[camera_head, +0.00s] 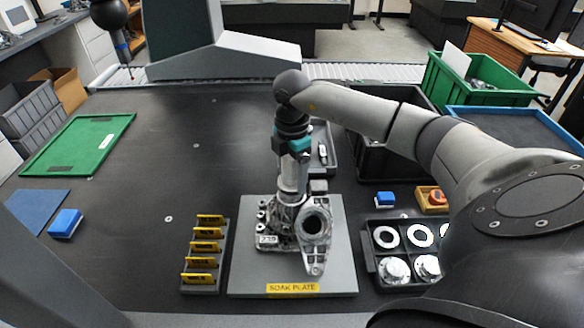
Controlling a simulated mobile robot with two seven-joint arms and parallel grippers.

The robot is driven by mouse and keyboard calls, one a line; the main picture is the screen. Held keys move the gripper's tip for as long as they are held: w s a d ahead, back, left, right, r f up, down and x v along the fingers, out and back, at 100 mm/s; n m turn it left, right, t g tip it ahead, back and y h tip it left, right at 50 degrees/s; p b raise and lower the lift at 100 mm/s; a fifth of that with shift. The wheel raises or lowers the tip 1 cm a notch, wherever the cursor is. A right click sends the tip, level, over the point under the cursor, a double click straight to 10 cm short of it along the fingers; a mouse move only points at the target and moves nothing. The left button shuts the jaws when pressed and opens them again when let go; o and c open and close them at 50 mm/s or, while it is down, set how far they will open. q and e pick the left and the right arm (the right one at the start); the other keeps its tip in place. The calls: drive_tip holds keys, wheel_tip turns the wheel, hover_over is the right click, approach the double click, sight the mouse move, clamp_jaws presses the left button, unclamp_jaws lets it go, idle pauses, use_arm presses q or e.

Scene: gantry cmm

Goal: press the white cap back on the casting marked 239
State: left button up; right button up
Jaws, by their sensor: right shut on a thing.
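The casting marked 239 (313,252) is a silver metal part with a round dark bore, lying on the grey soak plate (340,270). Its white label (267,239) reads 239 and faces me. My right gripper (290,198) points straight down at the casting's back left part, beside the bore. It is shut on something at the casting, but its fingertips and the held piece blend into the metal. I cannot make out a white cap there. My left gripper is not in view.
A rack of yellow-tagged slots (203,275) stands left of the plate. A black tray (371,268) with white rings and silver parts is at right.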

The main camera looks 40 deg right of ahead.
drive_tip(key=o, duration=1.2)
drive_tip(key=shift+c, duration=0.2)
drive_tip(key=shift+r+p, duration=3.3)
drive_tip(key=shift+r, duration=0.2)
clamp_jaws()
drive_tip(key=shift+f, duration=0.1)
